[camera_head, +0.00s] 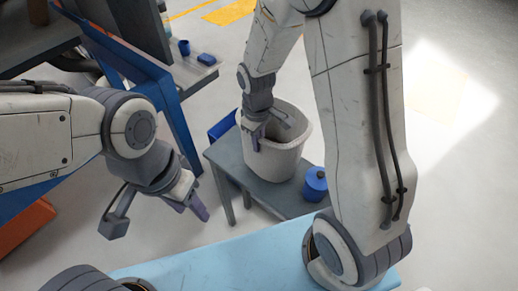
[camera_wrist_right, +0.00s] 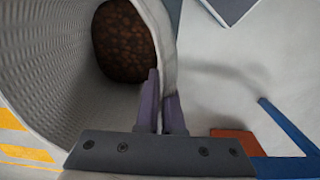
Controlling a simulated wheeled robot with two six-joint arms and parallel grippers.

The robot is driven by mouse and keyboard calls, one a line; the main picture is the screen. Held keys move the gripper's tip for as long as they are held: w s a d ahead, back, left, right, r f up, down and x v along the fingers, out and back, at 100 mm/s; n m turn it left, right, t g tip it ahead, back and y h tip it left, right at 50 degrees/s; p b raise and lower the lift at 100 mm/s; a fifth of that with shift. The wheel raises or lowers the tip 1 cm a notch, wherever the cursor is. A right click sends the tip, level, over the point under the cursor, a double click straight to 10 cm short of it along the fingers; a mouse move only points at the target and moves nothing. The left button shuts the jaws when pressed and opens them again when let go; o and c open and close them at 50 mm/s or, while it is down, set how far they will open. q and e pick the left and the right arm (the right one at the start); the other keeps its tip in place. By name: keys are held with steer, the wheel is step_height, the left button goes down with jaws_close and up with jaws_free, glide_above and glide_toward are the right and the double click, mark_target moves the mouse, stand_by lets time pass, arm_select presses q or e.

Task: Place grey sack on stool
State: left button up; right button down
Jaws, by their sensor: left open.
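The grey sack (camera_head: 270,158) is a pale, open-topped, bucket-like sack, standing upright at the grey stool (camera_head: 231,174) in the head view. It appears to rest on the stool top, though its contact there is partly hidden. In the right wrist view the sack (camera_wrist_right: 55,75) shows a ribbed inner wall and brown lumps at its bottom. My right gripper (camera_head: 257,132) is at the sack's near-left rim. Its fingers (camera_wrist_right: 162,108) are close together with the rim wall between them. My left gripper (camera_head: 155,212) is open and empty, left of the stool.
A blue jar (camera_head: 315,184) stands on the stool's right part, close to the sack. A light-blue surface (camera_head: 215,266) lies in front. A blue frame (camera_head: 168,95) stands at left, with a small blue cup (camera_head: 184,47) beyond it. Open floor lies at right.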

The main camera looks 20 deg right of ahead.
mark_target(259, 158)
steer(key=shift+s+f+p, duration=0.1)
steer(key=shift+f+p, duration=0.45)
steer(key=shift+f, duration=1.5)
steer(key=shift+f, duration=0.15)
steer(key=c, duration=1.1)
jaws_free()
steer(key=shift+o, duration=0.2)
